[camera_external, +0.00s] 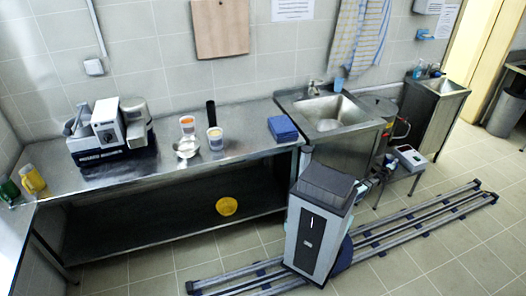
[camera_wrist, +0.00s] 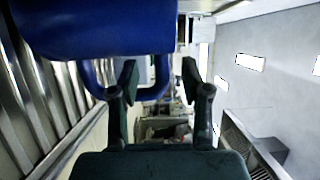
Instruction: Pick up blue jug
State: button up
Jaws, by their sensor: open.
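The blue jug (camera_wrist: 95,28) fills the upper left of the wrist view, very close to the camera. Its blue loop handle (camera_wrist: 153,94) hangs below the body, around and between my two fingers. My gripper (camera_wrist: 160,75) is open, with one dark finger on each side of the picture's middle. The left finger overlaps the handle's loop; I cannot tell whether they touch. The rest of the jug is cut off by the frame. I cannot make out the jug or my gripper for certain in the external view.
A yellow round thing (camera_external: 226,206) lies on the lower shelf. Floor rails (camera_external: 430,222) run in front.

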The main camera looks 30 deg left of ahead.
jog(key=shift+w+d, duration=0.2)
jog(key=shift+w, duration=0.5)
grip_shut()
jog(key=shift+r, duration=0.1)
notch_tip(320, 180, up, 20)
jog(key=p, duration=1.2)
jog(key=shift+p, duration=0.35)
